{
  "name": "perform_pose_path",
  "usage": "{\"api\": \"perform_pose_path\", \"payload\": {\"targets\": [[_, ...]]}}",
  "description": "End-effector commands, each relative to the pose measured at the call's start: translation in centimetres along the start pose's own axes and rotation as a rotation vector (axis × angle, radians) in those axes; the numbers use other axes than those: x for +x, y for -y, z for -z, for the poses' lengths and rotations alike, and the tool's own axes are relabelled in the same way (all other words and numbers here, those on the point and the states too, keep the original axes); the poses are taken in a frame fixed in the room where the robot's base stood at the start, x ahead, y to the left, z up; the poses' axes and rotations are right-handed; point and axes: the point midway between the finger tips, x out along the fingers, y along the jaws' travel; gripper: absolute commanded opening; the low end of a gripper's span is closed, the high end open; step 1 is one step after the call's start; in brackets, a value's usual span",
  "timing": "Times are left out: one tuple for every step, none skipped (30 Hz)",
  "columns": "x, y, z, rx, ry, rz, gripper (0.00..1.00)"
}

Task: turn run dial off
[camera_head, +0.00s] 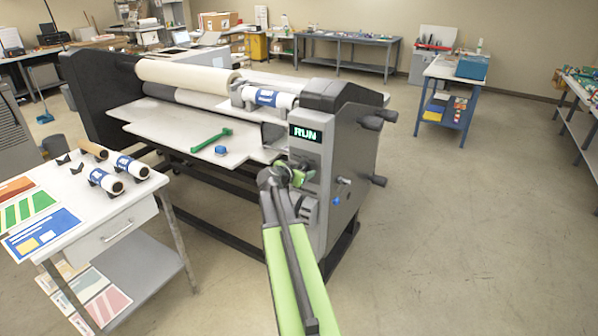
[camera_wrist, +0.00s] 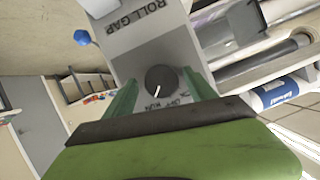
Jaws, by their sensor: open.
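The run dial (camera_wrist: 162,80) is a round dark knob with a white pointer line on the grey panel of the laminator (camera_head: 345,140). OFF and RUN labels sit beside it in the wrist view, and the pointer appears to lean toward RUN. The green-lit display (camera_head: 305,133) reads RUN. My gripper (camera_head: 287,174) is open at the panel face, just below the display; in the wrist view the green fingers (camera_wrist: 160,77) lie on either side of the dial. I cannot tell whether they touch it. In the head view my gripper hides the dial.
A blue knob (camera_head: 336,201) is on the panel to the right of my gripper; the wrist view shows ROLL GAP lettering. A green tool (camera_head: 211,140) and a blue round item (camera_head: 220,150) lie on the feed table. A white worktable (camera_head: 100,205) stands left. Floor on the right is clear.

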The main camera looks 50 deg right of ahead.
Motion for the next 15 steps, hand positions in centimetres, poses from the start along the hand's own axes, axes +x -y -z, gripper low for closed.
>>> {"api": "perform_pose_path", "payload": {"targets": [[-0.09, 0.09, -0.03, -0.001, 0.000, 0.001, 0.65], [-0.13, 0.14, -0.06, -0.001, 0.000, 0.002, 0.65], [-0.17, 0.19, -0.09, -0.001, 0.000, 0.002, 0.59], [-0.19, 0.23, -0.11, -0.001, 0.000, 0.003, 0.55], [-0.22, 0.26, -0.12, -0.001, 0.001, 0.003, 0.51], [-0.25, 0.30, -0.14, -0.001, 0.001, 0.004, 0.46], [-0.26, 0.31, -0.15, -0.002, 0.001, 0.004, 0.42], [-0.27, 0.33, -0.16, -0.002, 0.001, 0.004, 0.38], [-0.29, 0.36, -0.17, -0.002, 0.001, 0.005, 0.33], [-0.30, 0.37, -0.18, -0.002, 0.001, 0.005, 0.29], [-0.31, 0.38, -0.19, -0.002, 0.001, 0.005, 0.25], [-0.32, 0.40, -0.19, -0.002, 0.001, 0.005, 0.20], [-0.32, 0.41, -0.20, -0.002, 0.001, 0.005, 0.16], [-0.33, 0.42, -0.20, -0.002, 0.001, 0.005, 0.12], [-0.34, 0.43, -0.21, -0.002, 0.001, 0.006, 0.07]]}}
